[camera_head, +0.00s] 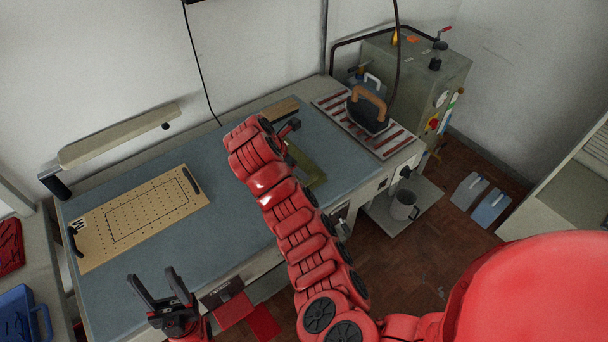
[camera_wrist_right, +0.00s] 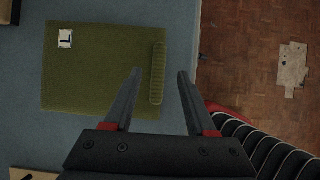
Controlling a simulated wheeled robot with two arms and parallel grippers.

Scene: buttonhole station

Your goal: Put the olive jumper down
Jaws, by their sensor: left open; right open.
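The olive jumper (camera_head: 308,166) lies flat and folded on the blue-grey table top, partly hidden behind my right arm in the head view. In the right wrist view the jumper (camera_wrist_right: 100,80) shows whole, with a white tag marked "L" and a raised ridge along its right side. My right gripper (camera_wrist_right: 160,72) is open above it, its two fingertips on either side of that ridge; I cannot tell the height. In the head view my right gripper is mostly hidden by its arm. My left gripper (camera_head: 160,286) is open and empty near the table's front left.
A tan dotted board (camera_head: 140,216) lies on the table (camera_head: 225,226) at left. An iron (camera_head: 368,109) stands on a striped rest (camera_head: 395,139) at the right end, by a grey-green boiler unit (camera_head: 418,70). A blue bin (camera_head: 18,315) is at lower left. The table middle is clear.

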